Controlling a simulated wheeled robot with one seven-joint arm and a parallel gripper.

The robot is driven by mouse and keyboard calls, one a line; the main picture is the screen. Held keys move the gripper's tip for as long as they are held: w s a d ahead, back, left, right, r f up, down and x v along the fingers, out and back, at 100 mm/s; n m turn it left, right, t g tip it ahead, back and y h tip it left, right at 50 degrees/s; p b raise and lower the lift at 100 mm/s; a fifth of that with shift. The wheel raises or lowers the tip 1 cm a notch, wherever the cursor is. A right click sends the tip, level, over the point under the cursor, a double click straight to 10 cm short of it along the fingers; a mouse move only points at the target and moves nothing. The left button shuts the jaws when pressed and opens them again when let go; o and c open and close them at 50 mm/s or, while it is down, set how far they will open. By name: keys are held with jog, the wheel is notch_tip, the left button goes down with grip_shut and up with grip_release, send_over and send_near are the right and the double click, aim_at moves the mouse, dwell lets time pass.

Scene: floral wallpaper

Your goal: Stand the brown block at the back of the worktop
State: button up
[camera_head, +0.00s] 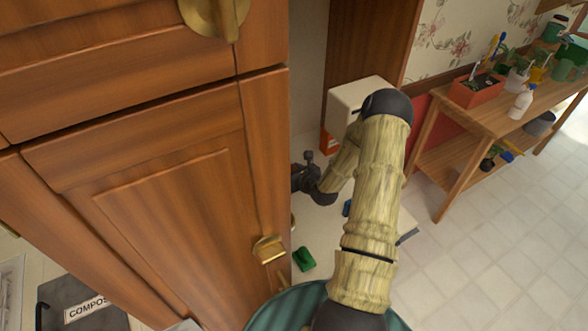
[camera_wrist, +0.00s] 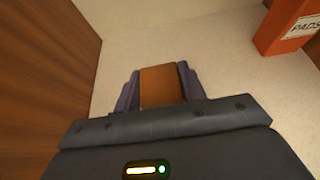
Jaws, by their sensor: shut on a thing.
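The brown block (camera_wrist: 161,86) shows in the wrist view, held between the two fingers of my gripper (camera_wrist: 160,84). My gripper is shut on it, with one finger on each side. Pale surface shows beyond and around the block; I cannot tell whether the block touches it. In the head view my gripper (camera_head: 303,178) is dark and partly behind the cabinet edge, and the block cannot be made out there. The worktop (camera_head: 325,225) is pale and mostly hidden by the cabinet and my arm.
A wooden cabinet (camera_head: 180,190) with brass handles fills the left. An orange box labelled PADS (camera_wrist: 287,28) stands right of my gripper in the wrist view. A cream box (camera_head: 352,97) stands behind my arm. A green object (camera_head: 304,259) lies near the cabinet edge.

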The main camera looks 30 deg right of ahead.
jog(key=shift+s+d, duration=0.1)
jog(key=shift+d, duration=0.1)
jog(key=shift+f, duration=0.15)
jog(key=o, duration=1)
jog(key=shift+d, duration=0.15)
jog(key=shift+r, duration=0.25)
jog(key=shift+b+v, duration=1.55)
jog(key=shift+v, duration=4.4)
